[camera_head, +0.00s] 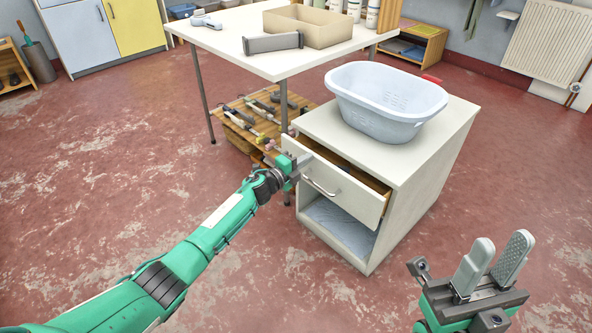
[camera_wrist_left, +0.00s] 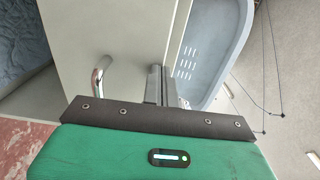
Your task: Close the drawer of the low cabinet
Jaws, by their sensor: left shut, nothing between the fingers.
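The low cabinet (camera_head: 440,165) is white, with an open lower compartment. Its drawer (camera_head: 345,187) is partly pulled out, with a dark gap showing behind its front panel. A curved metal handle (camera_head: 322,188) is on the panel; it also shows in the left wrist view (camera_wrist_left: 99,80). My left gripper (camera_head: 303,161) is shut and empty, at the left upper part of the drawer front, beside the handle and not around it. Whether the fingertips touch the panel (camera_wrist_left: 115,35) I cannot tell. My right gripper (camera_head: 495,260) is open and empty, apart from the cabinet at lower right.
A pale blue laundry basin (camera_head: 388,100) stands on the cabinet top. A white table (camera_head: 235,40) with a box (camera_head: 308,26) stands behind to the left, over a wooden shelf with tools (camera_head: 262,112). The red floor in front is clear.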

